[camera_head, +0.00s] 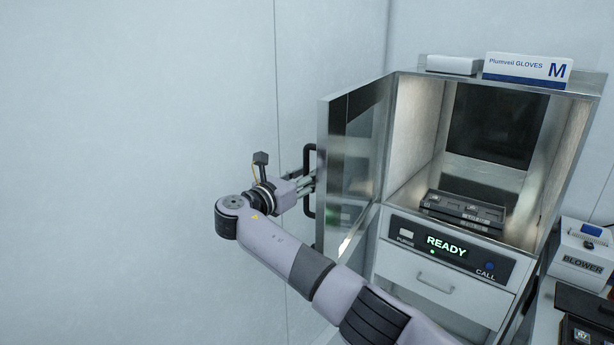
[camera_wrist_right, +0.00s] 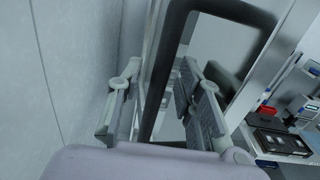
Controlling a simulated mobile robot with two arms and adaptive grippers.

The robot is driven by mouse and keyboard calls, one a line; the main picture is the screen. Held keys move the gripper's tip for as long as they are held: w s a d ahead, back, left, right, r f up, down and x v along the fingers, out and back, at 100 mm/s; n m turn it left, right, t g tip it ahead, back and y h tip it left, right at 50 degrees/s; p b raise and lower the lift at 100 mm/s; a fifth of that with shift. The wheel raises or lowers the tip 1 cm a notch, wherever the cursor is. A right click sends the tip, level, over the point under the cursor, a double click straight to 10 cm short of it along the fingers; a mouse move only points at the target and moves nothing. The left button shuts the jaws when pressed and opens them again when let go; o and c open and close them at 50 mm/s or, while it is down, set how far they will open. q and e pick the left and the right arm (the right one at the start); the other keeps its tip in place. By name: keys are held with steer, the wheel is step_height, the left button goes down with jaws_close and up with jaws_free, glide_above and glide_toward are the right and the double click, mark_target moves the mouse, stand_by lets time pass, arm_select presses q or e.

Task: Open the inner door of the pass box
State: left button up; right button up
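The pass box (camera_head: 405,135) stands at the right with its inner door (camera_head: 352,165) swung wide open to the left. The door has a glass pane and a black bar handle (camera_head: 307,160) on its outer face. My right gripper (camera_head: 306,184) is at this handle. In the right wrist view, the handle (camera_wrist_right: 166,75) passes between the two spread fingers of my right gripper (camera_wrist_right: 165,105), with narrow gaps beside it. The fingers look open around the handle; light contact cannot be ruled out. My left gripper is not in view.
A black tray (camera_head: 463,208) lies inside the box. A READY panel (camera_head: 446,246) and a drawer (camera_head: 440,280) are below. A glove box (camera_head: 526,69) is on top. A wall (camera_head: 140,130) is left of the door.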

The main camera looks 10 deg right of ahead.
steer(key=v, duration=1.2)
steer(key=shift+f, duration=0.1)
